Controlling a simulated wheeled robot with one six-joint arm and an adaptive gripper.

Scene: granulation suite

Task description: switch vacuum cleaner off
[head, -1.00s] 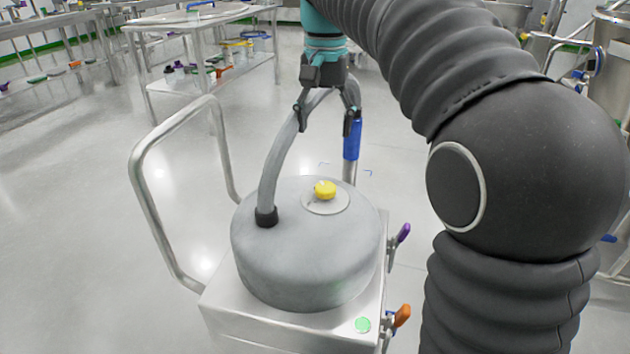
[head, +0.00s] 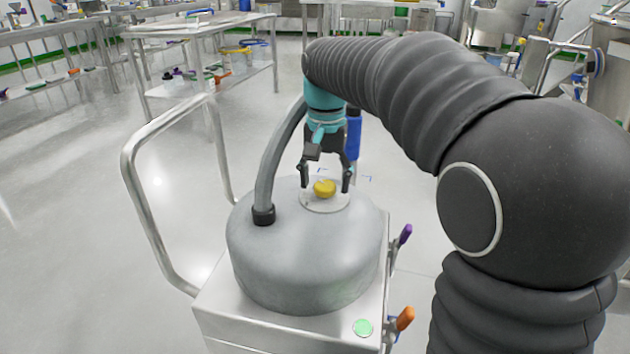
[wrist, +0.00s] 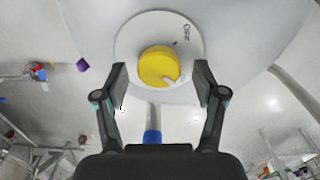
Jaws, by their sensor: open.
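The vacuum cleaner (head: 300,262) is a grey drum on a steel cart. My gripper (head: 326,184) is open and points down over the knob. In the wrist view its fingers (wrist: 160,84) stand on either side, apart from the knob, with nothing between the tips but the plate and knob.
A grey hose (head: 273,160) rises from the drum left of my gripper. A bent steel handle (head: 140,205) stands at the left. Purple (head: 404,235) and orange (head: 404,319) handles stick out at the right, near a green disc (head: 362,327). The floor to the left is clear.

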